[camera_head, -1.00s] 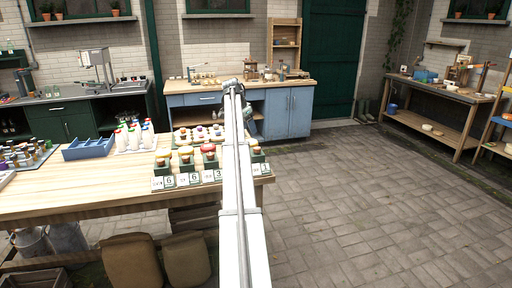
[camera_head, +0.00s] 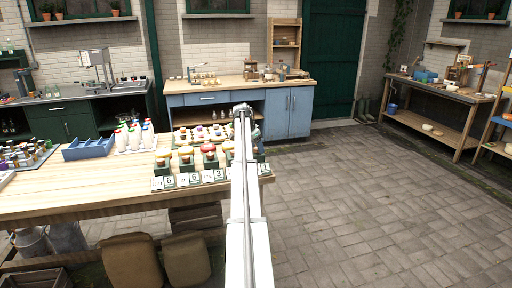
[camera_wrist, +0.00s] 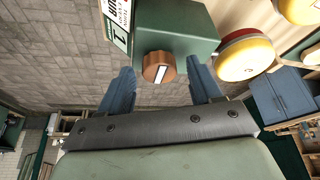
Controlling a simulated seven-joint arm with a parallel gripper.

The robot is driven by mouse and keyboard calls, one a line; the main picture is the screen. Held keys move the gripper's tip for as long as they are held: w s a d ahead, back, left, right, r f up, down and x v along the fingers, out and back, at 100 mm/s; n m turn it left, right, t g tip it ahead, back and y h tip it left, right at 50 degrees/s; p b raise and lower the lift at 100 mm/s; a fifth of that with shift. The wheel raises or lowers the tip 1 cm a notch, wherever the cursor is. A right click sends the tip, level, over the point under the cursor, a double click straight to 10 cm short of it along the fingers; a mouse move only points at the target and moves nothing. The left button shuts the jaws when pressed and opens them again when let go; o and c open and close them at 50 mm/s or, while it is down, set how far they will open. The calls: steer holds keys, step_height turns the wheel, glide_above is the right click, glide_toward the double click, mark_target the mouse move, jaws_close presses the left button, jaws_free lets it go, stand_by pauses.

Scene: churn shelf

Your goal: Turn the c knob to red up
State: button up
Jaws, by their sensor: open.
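In the wrist view a round brown knob (camera_wrist: 150,60) with a pale bar on its face sits on the front of a green box (camera_wrist: 200,22). My gripper (camera_wrist: 159,70) is open, with one blue finger on each side of the knob. I cannot tell whether either finger touches it. A white card (camera_wrist: 117,22) with a 1 and partly cut-off print stands beside the box. In the head view the rightmost green box (camera_head: 259,157) is partly behind my arm, and my fingers are hidden. No letter c is readable.
A red-and-yellow domed piece (camera_wrist: 246,54) is close beside the right finger. In the head view, several similar boxes with number cards (camera_head: 194,178) line the wooden table's (camera_head: 90,195) front edge to the left. Paved floor (camera_head: 370,200) is free on the right.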

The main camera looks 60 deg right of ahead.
steer(key=shift+c, duration=0.5)
steer(key=c, duration=0.9)
steer(key=shift+c, duration=0.2)
steer(key=n+t, duration=0.1)
steer(key=n, duration=0.3)
steer(key=shift+s+n+t, duration=0.2)
steer(key=shift+n+t, duration=0.2)
steer(key=n+t, duration=0.1)
steer(key=n, duration=0.3)
steer(key=shift+s+t, duration=0.1)
steer(key=shift+t, duration=0.3)
steer(key=n+t, duration=0.1)
steer(key=n, duration=0.3)
steer(key=shift+d+n+y, duration=0.15)
steer(key=shift+n+y, duration=0.25)
steer(key=shift+s+n+t+y, duration=0.1)
steer(key=shift+n+t+y, duration=0.5)
steer(key=shift+n, duration=1.4)
